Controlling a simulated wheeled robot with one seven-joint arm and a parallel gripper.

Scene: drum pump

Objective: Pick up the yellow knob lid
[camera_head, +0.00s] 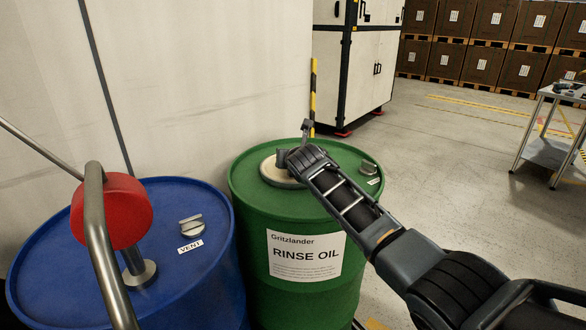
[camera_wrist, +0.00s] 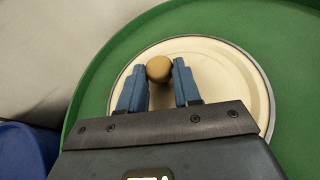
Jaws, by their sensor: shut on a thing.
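The knob lid (camera_wrist: 228,80) is a pale cream disc with a round tan-yellow knob (camera_wrist: 159,69) at its middle. In the head view the lid (camera_head: 268,177) is on top of the green drum (camera_head: 250,207), partly hidden by my gripper (camera_head: 288,158). In the wrist view the blue fingers of my gripper (camera_wrist: 160,74) are on both sides of the knob, shut on it. The lid looks flat over the drum top; I cannot tell whether there is a gap under it.
A blue drum (camera_head: 195,265) labelled VENT stands left of the green one, with a red round part (camera_head: 112,211) and a bent metal pipe (camera_head: 100,245) above it. A small cap (camera_head: 368,168) sits on the green drum. A metal cart (camera_head: 545,150) is at right; floor between is clear.

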